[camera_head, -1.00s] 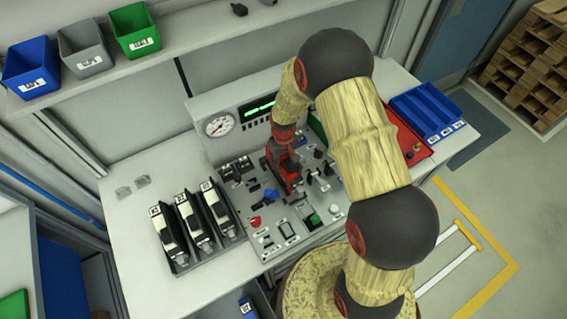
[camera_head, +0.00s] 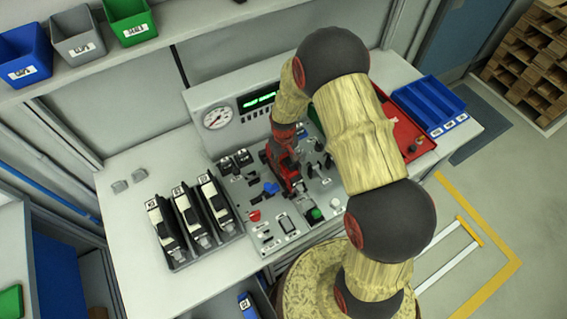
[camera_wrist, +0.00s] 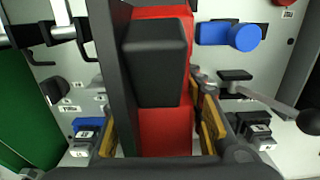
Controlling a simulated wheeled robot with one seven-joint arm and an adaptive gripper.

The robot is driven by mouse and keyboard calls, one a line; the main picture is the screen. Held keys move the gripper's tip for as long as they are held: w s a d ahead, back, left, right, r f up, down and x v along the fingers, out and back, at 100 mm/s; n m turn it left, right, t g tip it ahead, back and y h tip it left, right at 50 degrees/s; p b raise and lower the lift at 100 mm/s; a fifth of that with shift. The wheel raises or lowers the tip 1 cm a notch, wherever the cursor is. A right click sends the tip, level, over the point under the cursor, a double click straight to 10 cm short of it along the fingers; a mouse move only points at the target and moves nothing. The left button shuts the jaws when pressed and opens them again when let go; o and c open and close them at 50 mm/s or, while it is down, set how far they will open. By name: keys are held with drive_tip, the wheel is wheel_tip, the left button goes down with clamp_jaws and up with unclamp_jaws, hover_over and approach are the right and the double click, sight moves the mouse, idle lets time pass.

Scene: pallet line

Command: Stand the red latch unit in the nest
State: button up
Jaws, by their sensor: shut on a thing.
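The red latch unit (camera_head: 287,172) shows in the head view over the middle of the control panel, partly hidden by my wrist. In the wrist view its red body (camera_wrist: 165,130) with a black block (camera_wrist: 156,62) fills the middle. My gripper (camera_wrist: 160,135) is shut on it, with a yellow finger pad on each side; it also shows in the head view (camera_head: 285,150). I cannot make out the nest, nor tell whether the unit's lower end touches the panel.
The panel (camera_head: 228,172) carries a gauge (camera_head: 217,117), a blue lever (camera_head: 271,188), a red knob (camera_head: 254,215), a green button (camera_head: 315,214) and several switches close around the unit. Black holders (camera_head: 205,238) stand left; a red tray (camera_head: 405,135) and blue bin (camera_head: 430,105) stand right.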

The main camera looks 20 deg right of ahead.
drive_tip(key=o, duration=1.5)
drive_tip(key=shift+o, duration=0.2)
wheel_tip(320, 180, up, 12)
idle(0.9)
